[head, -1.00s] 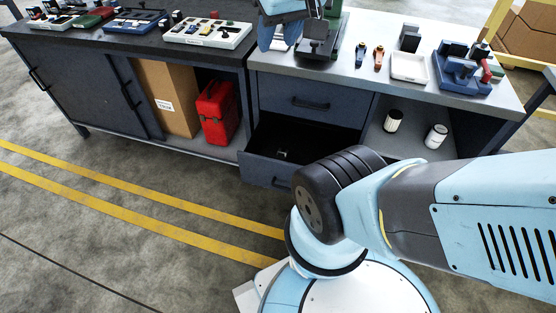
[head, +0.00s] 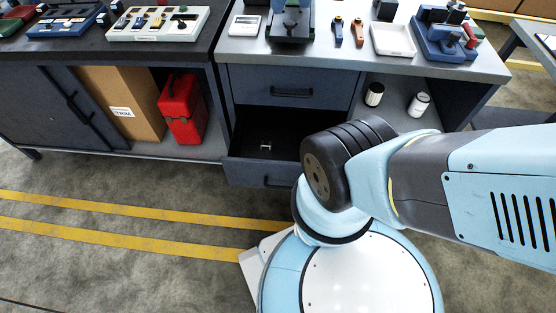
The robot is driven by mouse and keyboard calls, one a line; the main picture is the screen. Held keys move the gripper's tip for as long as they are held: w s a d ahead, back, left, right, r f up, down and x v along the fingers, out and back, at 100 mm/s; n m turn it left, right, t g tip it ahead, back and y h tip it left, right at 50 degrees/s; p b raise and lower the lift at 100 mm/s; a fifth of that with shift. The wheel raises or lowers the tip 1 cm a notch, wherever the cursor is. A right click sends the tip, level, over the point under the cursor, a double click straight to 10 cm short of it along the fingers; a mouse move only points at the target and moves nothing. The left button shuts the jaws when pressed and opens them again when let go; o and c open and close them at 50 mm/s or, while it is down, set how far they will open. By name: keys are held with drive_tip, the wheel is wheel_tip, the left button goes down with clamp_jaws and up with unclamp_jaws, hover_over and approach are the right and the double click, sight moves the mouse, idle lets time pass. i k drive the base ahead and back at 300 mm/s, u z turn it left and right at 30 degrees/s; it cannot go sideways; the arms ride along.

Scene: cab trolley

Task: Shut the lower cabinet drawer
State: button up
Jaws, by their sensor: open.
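The lower cabinet drawer (head: 250,171) is pulled out toward me, below a shut upper drawer (head: 290,88). A small metallic item (head: 266,146) lies inside on its dark floor. The drawer's handle shows on its front, and my arm hides the right part of the drawer. My gripper is not in this view; only my arm's links and base show, in front of and to the right of the drawer.
Left of the drawer, an open bay holds a red case (head: 183,110) and a cardboard box (head: 120,105). On the right, a shelf carries two cans (head: 374,94). The grey worktop (head: 350,52) bears a white tray (head: 392,40) and fixtures. Floor left of my base is clear.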

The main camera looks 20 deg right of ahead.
sight(246, 165)
drive_tip(key=k, duration=1.1)
drive_tip(key=z, duration=0.55)
drive_tip(key=i, duration=0.7)
drive_tip(key=u, duration=0.2)
